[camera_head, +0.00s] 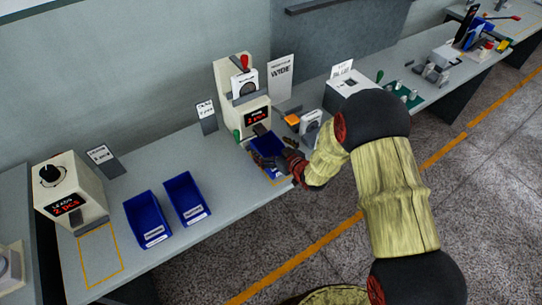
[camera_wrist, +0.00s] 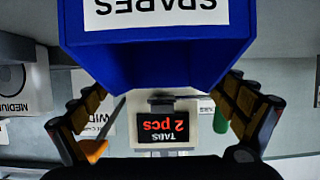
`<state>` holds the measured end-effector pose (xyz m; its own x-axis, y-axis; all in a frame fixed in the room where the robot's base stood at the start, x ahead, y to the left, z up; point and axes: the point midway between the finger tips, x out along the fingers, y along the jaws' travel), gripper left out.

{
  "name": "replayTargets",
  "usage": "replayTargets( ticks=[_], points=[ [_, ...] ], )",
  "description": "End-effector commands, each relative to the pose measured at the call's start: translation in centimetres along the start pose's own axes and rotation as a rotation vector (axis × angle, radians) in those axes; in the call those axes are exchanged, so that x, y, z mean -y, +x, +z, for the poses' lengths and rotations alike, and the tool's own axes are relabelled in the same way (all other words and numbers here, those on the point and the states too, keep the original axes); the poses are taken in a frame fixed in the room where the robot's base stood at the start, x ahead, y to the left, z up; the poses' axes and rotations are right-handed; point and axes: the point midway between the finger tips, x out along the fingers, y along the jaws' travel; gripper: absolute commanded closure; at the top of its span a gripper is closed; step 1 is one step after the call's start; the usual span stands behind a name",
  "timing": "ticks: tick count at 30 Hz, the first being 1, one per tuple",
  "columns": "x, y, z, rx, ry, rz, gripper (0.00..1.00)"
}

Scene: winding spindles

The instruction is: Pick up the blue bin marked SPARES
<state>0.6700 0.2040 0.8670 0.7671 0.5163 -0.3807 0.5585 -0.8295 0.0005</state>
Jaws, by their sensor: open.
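The blue bin marked SPARES (camera_head: 266,146) stands on the bench in front of the display machine in the middle. In the wrist view the bin (camera_wrist: 160,55) fills the upper middle, its white SPARES label upside down. My gripper (camera_head: 289,161) is at the bin's near right side in the head view. In the wrist view my gripper (camera_wrist: 163,92) is open, with one finger at each side of the bin's narrowing lower part. I cannot tell whether the fingers touch the bin. My arm and gripper partly hide the bin's near side in the head view.
Two other blue bins (camera_head: 147,218) (camera_head: 187,198) stand to the left on the bench (camera_head: 225,175). The machine with a red "2 pcs" display (camera_head: 241,105) stands close behind the SPARES bin. An orange object (camera_head: 291,119) and a white box (camera_head: 350,85) are to the right.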

Motion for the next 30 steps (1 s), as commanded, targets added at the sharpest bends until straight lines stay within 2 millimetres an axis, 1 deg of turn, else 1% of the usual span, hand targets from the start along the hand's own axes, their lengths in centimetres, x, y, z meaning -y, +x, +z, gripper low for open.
replayTargets(
  ticks=[1,3,6,9,14,30],
  points=[
    [0.1,0.9,0.2,0.001,-0.001,-0.002,0.03],
    [0.2,2.0,0.0,0.0,-0.002,-0.003,0.03],
    [0.1,3.3,0.1,0.002,0.0,-0.002,0.03],
    [0.1,3.8,0.0,0.002,0.001,0.0,0.03],
    [0.1,3.8,-0.1,0.002,0.001,0.0,0.03],
    [0.1,3.7,-0.1,0.002,0.001,0.0,0.33]
  ],
)
